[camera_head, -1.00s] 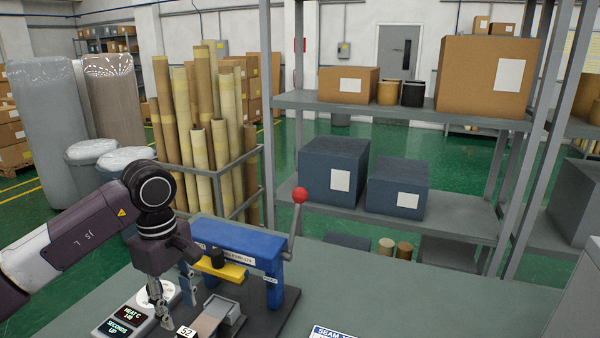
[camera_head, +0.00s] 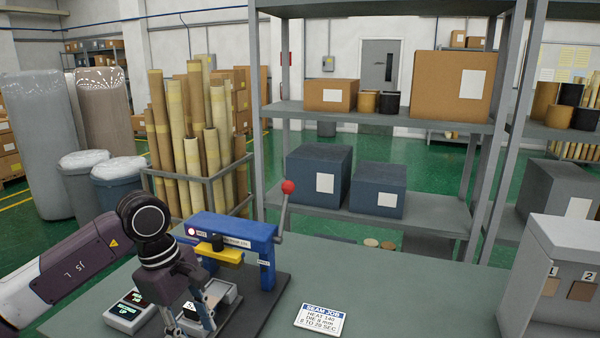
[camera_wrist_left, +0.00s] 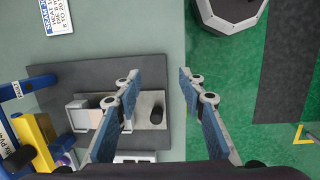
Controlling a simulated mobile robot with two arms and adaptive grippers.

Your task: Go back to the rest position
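My left gripper (camera_head: 203,316) hangs low in the head view, in front of the blue press (camera_head: 232,228) and over the near-left side of its dark base. In the left wrist view my left gripper (camera_wrist_left: 160,78) has its two blue-padded fingers wide apart with nothing between the tips. A small black cylinder (camera_wrist_left: 156,115) lies beyond the left finger, on the grey board. The fingers partly hide a small grey tray (camera_head: 222,292) on the press base in the head view. My right gripper is in neither view.
A digital display box (camera_head: 131,310) sits left of my gripper. A seam job card (camera_head: 320,319) lies on the green table (camera_head: 370,285), which is otherwise clear there. A grey cabinet (camera_head: 565,270) stands at the right.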

